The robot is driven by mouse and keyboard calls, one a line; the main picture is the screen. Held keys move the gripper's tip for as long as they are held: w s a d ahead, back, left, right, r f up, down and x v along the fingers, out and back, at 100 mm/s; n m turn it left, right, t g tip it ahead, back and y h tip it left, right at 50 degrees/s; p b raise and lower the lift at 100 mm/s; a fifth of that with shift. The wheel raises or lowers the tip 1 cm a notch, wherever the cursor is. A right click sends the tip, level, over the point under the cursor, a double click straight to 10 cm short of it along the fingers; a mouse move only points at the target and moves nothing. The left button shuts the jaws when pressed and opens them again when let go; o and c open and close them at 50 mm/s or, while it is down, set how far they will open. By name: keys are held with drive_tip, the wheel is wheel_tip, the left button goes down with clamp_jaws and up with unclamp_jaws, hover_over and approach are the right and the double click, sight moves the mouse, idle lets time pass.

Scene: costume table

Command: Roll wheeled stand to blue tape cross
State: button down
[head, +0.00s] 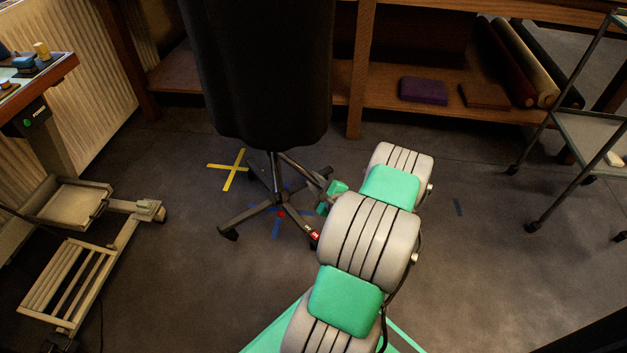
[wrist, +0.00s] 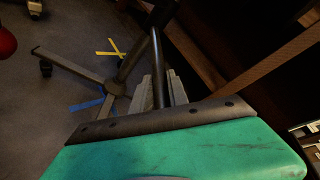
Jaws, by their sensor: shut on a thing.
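The wheeled stand (head: 270,75) has a tall black body on a thin post and a star-shaped base with casters. Its legs and post also show in the wrist view (wrist: 80,67). The blue tape cross (head: 276,230) lies on the floor beneath the base, partly hidden by the legs. Blue tape also shows by a leg in the wrist view (wrist: 87,105). My gripper (head: 325,192) is at the right side of the stand, low near the base. In the wrist view its fingers (wrist: 163,92) are shut around a dark bar of the stand.
A yellow tape cross (head: 228,170) lies left of the base. A wooden shelf (head: 385,97) with fabric rolls (head: 518,65) stands behind. A pale metal frame (head: 85,262) is at left, a grey wheeled cart (head: 590,135) at right. Floor in front of the stand is clear.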

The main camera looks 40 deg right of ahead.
drive_tip(key=shift+s+d+f, duration=0.25)
drive_tip(key=shift+s+d, duration=0.1)
drive_tip(key=shift+d, duration=0.05)
drive_tip(key=c, duration=1.4)
unclamp_jaws()
drive_tip(key=shift+s+d, duration=0.1)
drive_tip(key=shift+d, duration=0.05)
drive_tip(key=shift+o, duration=0.5)
drive_tip(key=shift+a, duration=0.25)
drive_tip(key=p+v, duration=0.2)
drive_tip(key=v, duration=0.5)
drive_tip(key=shift+s+a+r+p, duration=0.15)
drive_tip(key=shift+s+r+p, duration=0.05)
drive_tip(key=shift+p, duration=0.15)
